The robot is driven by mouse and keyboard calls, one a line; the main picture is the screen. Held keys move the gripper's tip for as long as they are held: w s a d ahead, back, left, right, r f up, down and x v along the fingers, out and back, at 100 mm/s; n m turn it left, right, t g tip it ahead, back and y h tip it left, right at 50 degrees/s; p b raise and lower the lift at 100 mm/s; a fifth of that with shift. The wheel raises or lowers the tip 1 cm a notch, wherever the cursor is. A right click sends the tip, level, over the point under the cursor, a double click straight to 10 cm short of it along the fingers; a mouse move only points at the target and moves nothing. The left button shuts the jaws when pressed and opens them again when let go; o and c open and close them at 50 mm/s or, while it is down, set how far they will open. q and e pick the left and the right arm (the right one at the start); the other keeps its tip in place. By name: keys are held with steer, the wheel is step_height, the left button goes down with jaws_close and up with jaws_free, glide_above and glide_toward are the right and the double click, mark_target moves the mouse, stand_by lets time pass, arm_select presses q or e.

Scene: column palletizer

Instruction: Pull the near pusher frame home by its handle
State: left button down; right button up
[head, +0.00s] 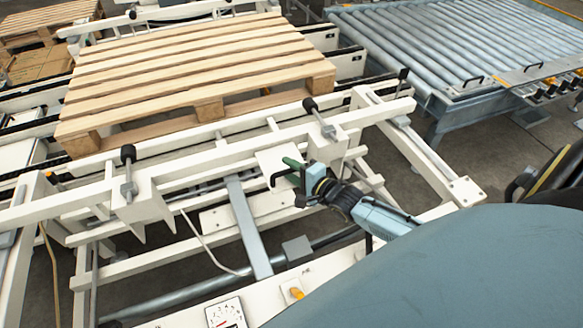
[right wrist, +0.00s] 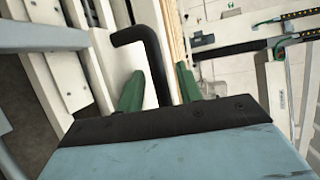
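The near pusher frame (head: 235,149) is a white welded frame with black-knobbed posts, lying across the front of the pallet. Its black bent handle (head: 275,180) sits on a white plate near the middle. My right gripper (head: 293,167) is at this handle, its green fingers pointing toward the frame. In the right wrist view the handle (right wrist: 152,60) runs down between the two green fingers (right wrist: 160,88). The fingers stand apart, with a gap on each side of the handle, so the gripper is open around it. My left gripper is out of view.
A wooden pallet (head: 195,75) lies behind the frame. A roller conveyor (head: 450,45) stands at the back right. A white panel with a dial (head: 226,313) and an orange knob (head: 296,292) is in front. Frame beams and posts surround my right gripper closely.

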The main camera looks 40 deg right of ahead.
steer(key=p+v, duration=0.2)
steer(key=v, duration=1.1)
steer(key=shift+s, duration=0.25)
steer(key=shift+r, duration=0.15)
